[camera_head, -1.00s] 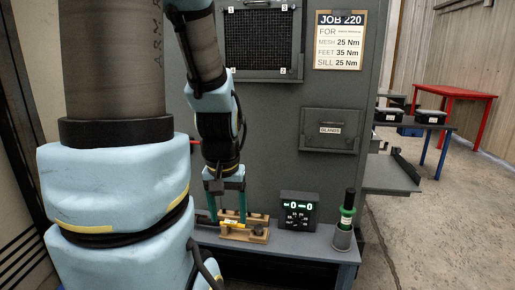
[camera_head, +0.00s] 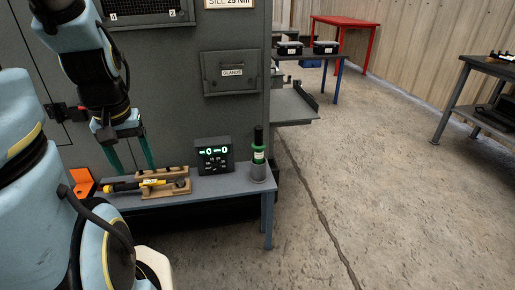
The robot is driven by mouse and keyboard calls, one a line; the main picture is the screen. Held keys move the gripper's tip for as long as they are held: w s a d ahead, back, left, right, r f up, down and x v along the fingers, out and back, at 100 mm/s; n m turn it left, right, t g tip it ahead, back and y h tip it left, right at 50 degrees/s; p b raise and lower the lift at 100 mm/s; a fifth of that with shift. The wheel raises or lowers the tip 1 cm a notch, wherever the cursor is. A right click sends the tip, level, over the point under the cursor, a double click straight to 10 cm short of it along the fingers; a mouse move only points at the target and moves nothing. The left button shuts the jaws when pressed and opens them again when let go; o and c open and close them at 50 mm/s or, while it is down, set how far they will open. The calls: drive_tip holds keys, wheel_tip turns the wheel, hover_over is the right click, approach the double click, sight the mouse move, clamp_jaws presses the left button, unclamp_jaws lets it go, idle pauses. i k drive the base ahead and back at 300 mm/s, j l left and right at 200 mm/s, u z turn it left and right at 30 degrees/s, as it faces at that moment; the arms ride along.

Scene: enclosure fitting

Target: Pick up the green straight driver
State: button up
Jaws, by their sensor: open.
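The green straight driver (camera_head: 258,152) stands upright in a grey cup (camera_head: 258,174) at the right end of the bench. Its black upper part and green band with a pale label show; its lower end is hidden in the cup. My gripper (camera_head: 136,170) has two teal fingers spread apart, pointing down, with nothing seen between them. It is at the left part of the bench, well left of the driver, with the display box between them.
A wooden cradle (camera_head: 176,190) with a yellow-and-black tool (camera_head: 128,185) lies close to my fingertips. A display box (camera_head: 214,156) stands left of the cup. The grey enclosure (camera_head: 180,90) rises behind the bench (camera_head: 225,188). Floor to the right is open.

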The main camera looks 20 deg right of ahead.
sight(259, 146)
drive_tip(key=i+l+z, duration=0.15)
drive_tip(key=z, duration=0.2)
drive_tip(key=i+l+z, duration=0.1)
drive_tip(key=z, duration=0.2)
drive_tip(key=i+z, duration=0.2)
drive_tip(key=z, duration=0.15)
drive_tip(key=i+l+z, duration=0.15)
drive_tip(key=i+z, duration=0.25)
drive_tip(key=i+l+u, duration=0.15)
drive_tip(key=u, duration=0.5)
drive_tip(key=l+u, duration=0.1)
drive_tip(key=u, duration=0.3)
drive_tip(key=l+u, duration=0.1)
drive_tip(key=u, duration=0.3)
drive_tip(key=i+l+u, duration=0.1)
drive_tip(key=u, duration=0.35)
